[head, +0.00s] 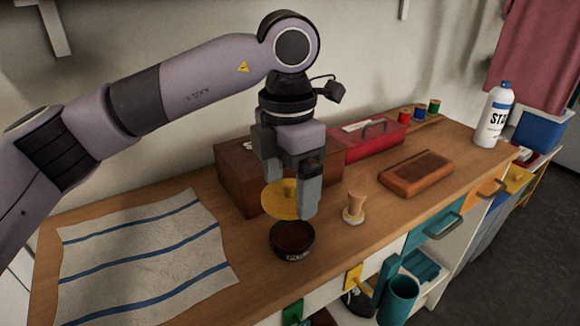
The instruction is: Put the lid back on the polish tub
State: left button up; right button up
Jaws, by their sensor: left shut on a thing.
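The polish tub (292,240) is a small dark round tub, open at the top, standing on the wooden counter near its front edge. My left gripper (291,196) points down above the tub. It is shut on the yellow round lid (278,203), holding it by its raised middle. The lid looks tilted and hangs above the tub, apart from it. One finger hides part of the lid's right side. My right gripper is not in view.
A striped cloth (142,256) lies at left. A brown box (235,177) stands behind the gripper. A small wooden-handled brush (354,208) stands right of the tub.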

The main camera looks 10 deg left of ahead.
aim_at(292, 196)
pick_arm(q)
jog(key=shift+w+d+f, duration=0.2)
jog(key=shift+f, duration=0.2)
jog(key=shift+f+b, duration=1.8)
jog(key=shift+f, duration=0.9)
jog(key=shift+f+b, duration=0.4)
jog(key=shift+b, duration=0.15)
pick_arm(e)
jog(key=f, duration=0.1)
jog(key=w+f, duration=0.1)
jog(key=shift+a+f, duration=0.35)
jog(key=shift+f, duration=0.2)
pick_arm(q)
jog(key=shift+f+b, duration=0.15)
jog(key=shift+b, duration=0.15)
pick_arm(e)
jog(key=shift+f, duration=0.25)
